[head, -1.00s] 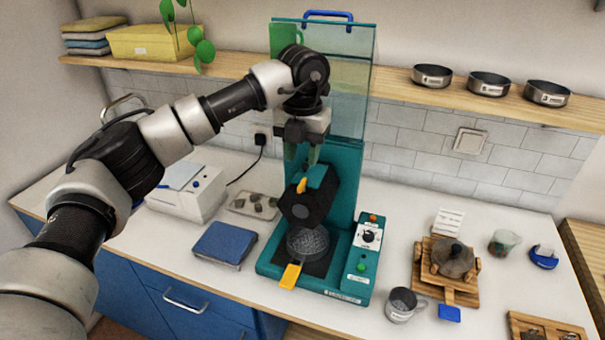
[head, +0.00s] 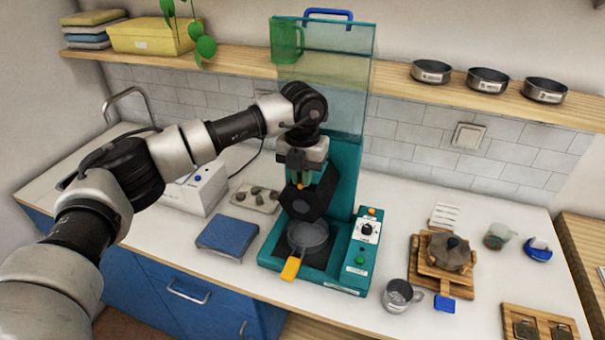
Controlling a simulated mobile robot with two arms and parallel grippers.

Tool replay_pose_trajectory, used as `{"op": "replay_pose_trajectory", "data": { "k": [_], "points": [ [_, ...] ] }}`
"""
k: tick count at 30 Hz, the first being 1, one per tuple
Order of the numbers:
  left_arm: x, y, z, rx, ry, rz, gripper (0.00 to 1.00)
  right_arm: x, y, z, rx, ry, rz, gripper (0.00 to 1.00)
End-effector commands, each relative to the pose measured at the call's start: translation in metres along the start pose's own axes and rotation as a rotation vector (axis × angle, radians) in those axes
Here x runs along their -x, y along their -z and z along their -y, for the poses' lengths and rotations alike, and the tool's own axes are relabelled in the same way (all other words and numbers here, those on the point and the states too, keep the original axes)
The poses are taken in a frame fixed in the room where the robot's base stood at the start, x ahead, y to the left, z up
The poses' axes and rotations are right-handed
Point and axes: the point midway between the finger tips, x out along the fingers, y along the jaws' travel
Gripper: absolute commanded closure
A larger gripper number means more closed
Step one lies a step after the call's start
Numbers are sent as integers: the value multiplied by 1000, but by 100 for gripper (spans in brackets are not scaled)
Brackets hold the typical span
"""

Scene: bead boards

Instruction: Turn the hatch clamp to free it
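The teal machine (head: 346,190) stands on the counter. A black tilted block (head: 309,200) projects from its front, above a round grey pan (head: 309,237) with an orange handle (head: 291,268). A small orange piece (head: 299,186) on top of the block may be the hatch clamp; my gripper hides most of it. My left gripper (head: 303,178) points down right over this piece, its fingers at or very near it. Whether they are closed on it cannot be told. My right gripper is not in view.
A blue pad (head: 227,235) and a tray of stones (head: 257,197) lie left of the machine. A control box (head: 366,245) is at its right. A metal cup (head: 401,295) and a wooden stand (head: 444,270) stand farther right. A shelf (head: 395,82) runs behind.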

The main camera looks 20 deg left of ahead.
Motion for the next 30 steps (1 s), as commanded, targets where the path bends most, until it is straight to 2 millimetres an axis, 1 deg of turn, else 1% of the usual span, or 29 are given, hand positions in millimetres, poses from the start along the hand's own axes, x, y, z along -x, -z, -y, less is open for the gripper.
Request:
{"op": "replay_pose_trajectory", "data": {
  "k": [8, 14, 20, 30],
  "points": [
    [0, 0, 0, 9, 0, 1, 100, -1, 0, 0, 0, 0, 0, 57],
    [-1, 0, 0, 73, 1, 1, 100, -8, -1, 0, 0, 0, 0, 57],
    [-2, 0, 0, 208, 1, 2, 100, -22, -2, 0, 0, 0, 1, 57],
    [-2, -1, 0, 527, 2, 3, 100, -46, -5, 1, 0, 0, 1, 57]
  ]
}}
